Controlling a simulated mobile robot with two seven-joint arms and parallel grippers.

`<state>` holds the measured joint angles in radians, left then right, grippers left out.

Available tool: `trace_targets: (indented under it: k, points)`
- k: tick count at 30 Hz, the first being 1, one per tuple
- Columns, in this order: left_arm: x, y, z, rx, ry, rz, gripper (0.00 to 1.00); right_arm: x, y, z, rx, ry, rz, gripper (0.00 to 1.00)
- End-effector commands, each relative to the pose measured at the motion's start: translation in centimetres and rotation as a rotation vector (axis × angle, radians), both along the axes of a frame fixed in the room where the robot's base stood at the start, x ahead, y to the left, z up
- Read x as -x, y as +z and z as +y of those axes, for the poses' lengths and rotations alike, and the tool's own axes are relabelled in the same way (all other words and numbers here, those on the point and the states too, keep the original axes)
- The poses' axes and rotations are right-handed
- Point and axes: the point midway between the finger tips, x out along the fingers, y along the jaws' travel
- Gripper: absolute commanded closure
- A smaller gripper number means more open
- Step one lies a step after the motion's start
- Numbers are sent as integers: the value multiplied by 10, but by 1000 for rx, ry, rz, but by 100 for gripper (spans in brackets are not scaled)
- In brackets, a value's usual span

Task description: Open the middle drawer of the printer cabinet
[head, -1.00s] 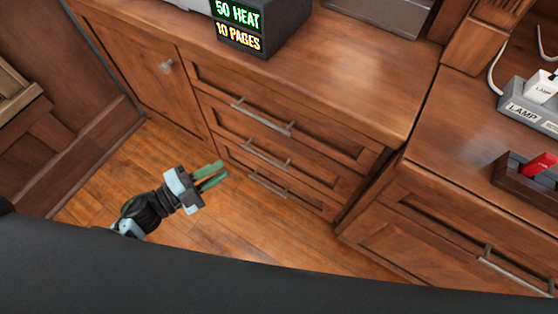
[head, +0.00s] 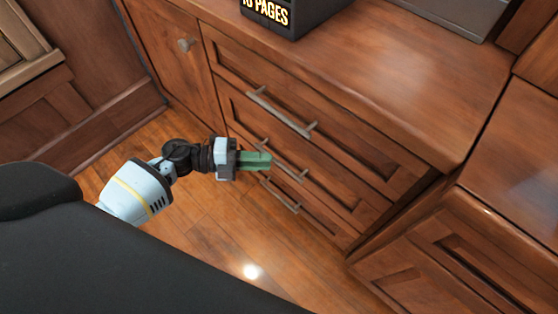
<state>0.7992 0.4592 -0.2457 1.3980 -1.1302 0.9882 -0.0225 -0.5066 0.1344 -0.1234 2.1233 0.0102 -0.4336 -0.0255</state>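The printer cabinet (head: 345,75) is brown wood with three stacked drawers on its front, all looking shut. The middle drawer (head: 335,187) has a metal bar handle (head: 290,168), partly hidden behind my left gripper. The top drawer handle (head: 283,112) is above it and the bottom drawer handle (head: 281,197) below. My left gripper (head: 268,160) has green fingers pointing right, in front of the left part of the middle handle. The fingers overlap in this view, so I cannot tell their gap or whether they touch the handle. My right gripper is not in view.
A black box with a lit "PAGES" sign (head: 268,10) stands on the cabinet top. Another wooden cabinet (head: 450,250) stands at the right. The wood floor (head: 225,235) in front is clear.

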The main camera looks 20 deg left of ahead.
Motion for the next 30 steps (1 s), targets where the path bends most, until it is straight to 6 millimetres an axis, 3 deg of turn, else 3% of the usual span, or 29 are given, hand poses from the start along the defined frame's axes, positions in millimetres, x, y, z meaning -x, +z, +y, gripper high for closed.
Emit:
trace_targets:
  k: [9, 20, 25, 30]
  points:
    - [-17, -7, -37, 2, 2, 1, 81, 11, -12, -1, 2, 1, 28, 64]
    - [-19, -7, -42, 0, 2, 1, 81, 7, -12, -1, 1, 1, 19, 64]
    - [-19, -7, -42, 0, 2, 1, 99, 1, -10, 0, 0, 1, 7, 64]
    - [-19, -7, -42, 1, 1, 0, 100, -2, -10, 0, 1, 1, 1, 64]
